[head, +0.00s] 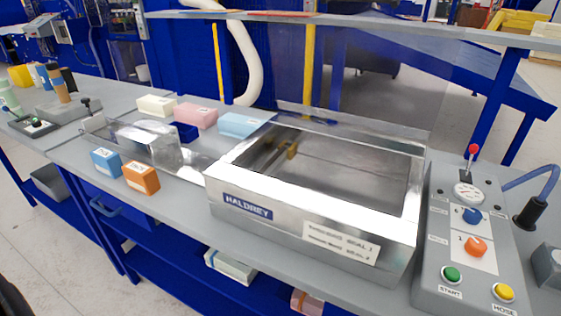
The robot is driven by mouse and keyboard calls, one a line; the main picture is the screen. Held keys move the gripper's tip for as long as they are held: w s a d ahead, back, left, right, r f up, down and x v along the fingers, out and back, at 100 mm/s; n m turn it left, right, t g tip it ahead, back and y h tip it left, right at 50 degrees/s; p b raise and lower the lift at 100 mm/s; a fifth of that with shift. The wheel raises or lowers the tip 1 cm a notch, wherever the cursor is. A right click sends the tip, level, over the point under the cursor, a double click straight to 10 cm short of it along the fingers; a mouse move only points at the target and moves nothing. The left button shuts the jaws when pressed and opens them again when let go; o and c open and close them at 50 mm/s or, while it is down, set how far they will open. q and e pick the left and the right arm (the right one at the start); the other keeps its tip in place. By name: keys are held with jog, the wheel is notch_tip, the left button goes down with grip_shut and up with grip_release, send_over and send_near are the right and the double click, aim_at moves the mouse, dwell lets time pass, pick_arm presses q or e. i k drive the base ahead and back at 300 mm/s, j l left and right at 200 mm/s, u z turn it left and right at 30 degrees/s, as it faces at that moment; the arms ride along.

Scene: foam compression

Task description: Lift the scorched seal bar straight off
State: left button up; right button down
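A silver chamber machine (229,200) labelled HALDREY stands in the middle of the bench, its recessed metal chamber showing from above. A thin bar-like line (345,169) runs across the chamber; I cannot tell whether it is the seal bar or a reflection. A small yellow-brown piece (291,150) shows near the chamber's back left, with dark shapes beside it. No scorch mark can be made out clearly. Neither of my grippers is in view.
A control panel (435,255) with a red-knobbed lever (473,150) stands right of the machine. Blue (105,162) and orange (141,178) blocks, pale foam blocks (195,115) and a clear-sided tray (145,143) lie left. A shelf (350,22) crosses above the back.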

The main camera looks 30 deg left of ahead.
aim_at(265, 170)
jog(key=i+j+u, duration=0.1)
jog(key=u, duration=0.3)
jog(key=i+j+u, duration=0.1)
jog(key=u, duration=0.3)
jog(key=j, duration=0.1)
